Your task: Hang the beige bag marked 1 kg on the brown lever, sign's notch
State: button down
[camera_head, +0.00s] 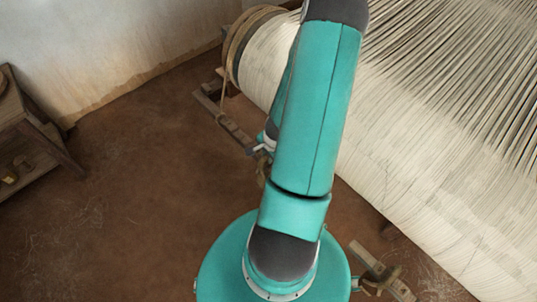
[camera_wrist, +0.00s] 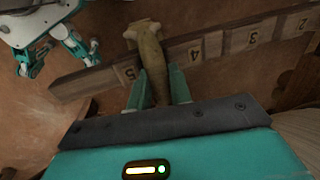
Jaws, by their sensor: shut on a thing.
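In the wrist view, my gripper (camera_wrist: 158,78) is shut on a beige cloth bag (camera_wrist: 150,52), which sits between its two teal fingers. I see no 1 kg mark on the bag from this side. The brown wooden lever (camera_wrist: 75,86) runs across the picture behind the bag, with pale plates numbered 5 (camera_wrist: 129,73), 4 (camera_wrist: 195,53), 3 (camera_wrist: 252,37) and 2 (camera_wrist: 302,24). The bag overlaps the lever between plates 5 and 4. I cannot tell whether it touches the lever. No sign giving a notch number is in view.
In the head view, the loom's large roll of white warp threads (camera_head: 420,190) fills the right side. A wooden table (camera_head: 30,130) stands at the left by the pale wall (camera_head: 100,40). The brown floor (camera_head: 130,200) between is mostly clear.

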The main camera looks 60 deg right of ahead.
jog(key=shift+f, duration=0.1)
jog(key=c, duration=1.2)
grip_release()
jog(key=s+r, duration=0.1)
jog(key=r, duration=0.8)
jog(key=s+r, duration=0.1)
jog(key=r, duration=0.3)
jog(key=shift+s+a+r, duration=0.25)
jog(key=shift+s+a, duration=0.05)
